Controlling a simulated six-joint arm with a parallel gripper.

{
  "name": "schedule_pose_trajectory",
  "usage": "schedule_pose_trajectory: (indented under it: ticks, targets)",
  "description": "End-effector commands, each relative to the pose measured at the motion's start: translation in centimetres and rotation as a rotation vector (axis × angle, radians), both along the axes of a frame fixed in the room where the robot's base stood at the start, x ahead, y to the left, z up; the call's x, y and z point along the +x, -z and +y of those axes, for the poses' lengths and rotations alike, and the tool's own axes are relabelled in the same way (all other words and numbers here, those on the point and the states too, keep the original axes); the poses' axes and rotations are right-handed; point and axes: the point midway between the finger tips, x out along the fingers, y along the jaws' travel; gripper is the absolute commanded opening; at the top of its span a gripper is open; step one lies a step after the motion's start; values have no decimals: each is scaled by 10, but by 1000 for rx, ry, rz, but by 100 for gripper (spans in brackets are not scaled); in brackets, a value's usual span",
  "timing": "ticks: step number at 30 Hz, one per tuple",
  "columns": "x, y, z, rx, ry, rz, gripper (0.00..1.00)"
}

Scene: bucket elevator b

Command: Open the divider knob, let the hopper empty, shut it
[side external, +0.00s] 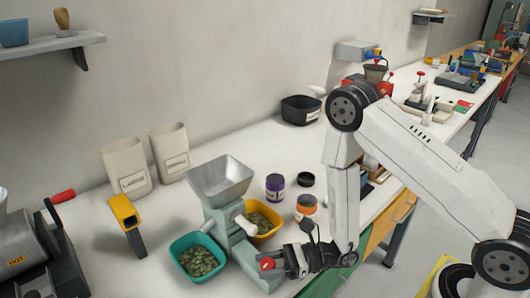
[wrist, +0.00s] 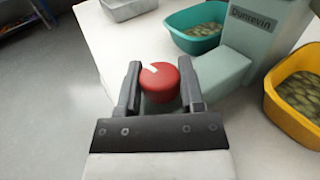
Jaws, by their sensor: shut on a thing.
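The divider machine is a pale grey-green body (side external: 222,218) with a metal hopper (side external: 222,178) on top. The hopper's visible inner walls are bare grey metal; its bottom cannot be made out. The red divider knob (wrist: 160,84) has a white mark that points up and left in the wrist view. My gripper (wrist: 160,88) is shut on the knob, one finger on each side. In the side view my gripper (side external: 285,262) is low at the machine's front. A teal bin (side external: 178,245) and a yellow bin (side external: 276,217) flank the machine, both holding greenish pieces.
A purple-labelled jar (side external: 275,188) and an orange-labelled jar (side external: 306,207) stand right of the machine. A black bin (side external: 300,109) is farther back. The bench edge is close to my gripper.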

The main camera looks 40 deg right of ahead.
Motion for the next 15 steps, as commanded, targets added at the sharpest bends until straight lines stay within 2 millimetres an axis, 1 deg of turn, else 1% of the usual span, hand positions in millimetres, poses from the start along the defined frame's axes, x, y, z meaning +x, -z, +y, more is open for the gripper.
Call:
schedule_pose_trajectory:
  ticks: [8, 9, 11, 12, 15]
  targets:
    - [0, 0, 0, 1, 2, 2, 0]
    - [0, 0, 0, 1, 1, 2, 52]
    - [0, 0, 0, 1, 1, 2, 71]
    - [0, 0, 0, 1, 1, 2, 84]
    - [0, 0, 0, 1, 0, 1, 84]
